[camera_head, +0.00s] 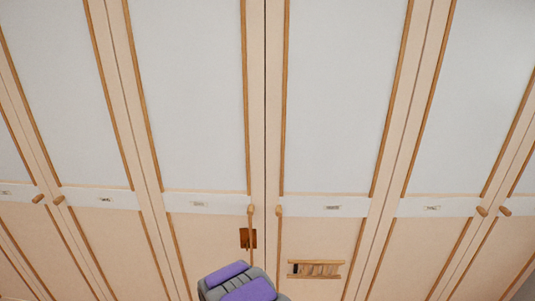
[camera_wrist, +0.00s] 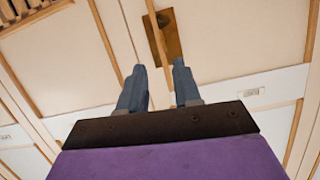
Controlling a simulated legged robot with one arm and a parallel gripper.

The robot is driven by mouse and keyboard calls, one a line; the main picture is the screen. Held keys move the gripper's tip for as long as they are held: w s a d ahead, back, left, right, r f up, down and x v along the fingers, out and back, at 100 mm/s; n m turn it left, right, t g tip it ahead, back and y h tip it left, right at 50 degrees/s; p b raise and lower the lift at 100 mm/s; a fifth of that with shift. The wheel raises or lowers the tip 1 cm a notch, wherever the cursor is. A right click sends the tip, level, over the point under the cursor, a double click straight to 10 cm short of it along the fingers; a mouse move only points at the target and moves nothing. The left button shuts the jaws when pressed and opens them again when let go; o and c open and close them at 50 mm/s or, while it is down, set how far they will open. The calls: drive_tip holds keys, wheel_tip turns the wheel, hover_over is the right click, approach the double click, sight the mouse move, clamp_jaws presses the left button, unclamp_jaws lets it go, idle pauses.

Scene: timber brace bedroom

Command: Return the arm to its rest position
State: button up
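My arm shows purple and grey at the bottom centre of the head view, in front of the cupboard doors. My gripper (camera_wrist: 159,78) shows in the wrist view as two blue-grey fingers standing apart on a dark mount. It is open, with nothing between the fingers. Beyond the fingertips is a brown plate (camera_wrist: 172,38) on a cupboard door, with a roundish fitting on it. I cannot tell how far the fingertips are from the plate. The fingers are not clearly visible in the head view.
Tall cupboard doors (camera_head: 205,90) with white upper panels and wooden trim fill the head view. Several wooden knobs (camera_head: 60,200) stick out from them. The brown plate (camera_head: 246,238) is just above my arm. A small slatted wooden piece (camera_head: 316,269) is to its right.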

drive_tip(key=s+d+r+n+g+y, duration=0.1)
drive_tip(key=s+d+r+g, duration=0.4)
drive_tip(key=s+r, duration=0.35)
drive_tip(key=s+d+r+g+y, duration=0.1)
drive_tip(key=s+d+r+g, duration=0.4)
drive_tip(key=s+r, duration=0.4)
drive_tip(key=s+d+r+g, duration=0.2)
drive_tip(key=s+d+r, duration=0.1)
drive_tip(key=s, duration=0.7)
drive_tip(key=s+d+r+g+h+b, duration=0.1)
drive_tip(key=s+d, duration=0.4)
drive_tip(key=s, duration=0.6)
drive_tip(key=s+d+r+g, duration=0.3)
drive_tip(key=s+d+r, duration=0.2)
drive_tip(key=s, duration=0.5)
drive_tip(key=shift+s+g, duration=0.15)
drive_tip(key=shift+g, duration=0.15)
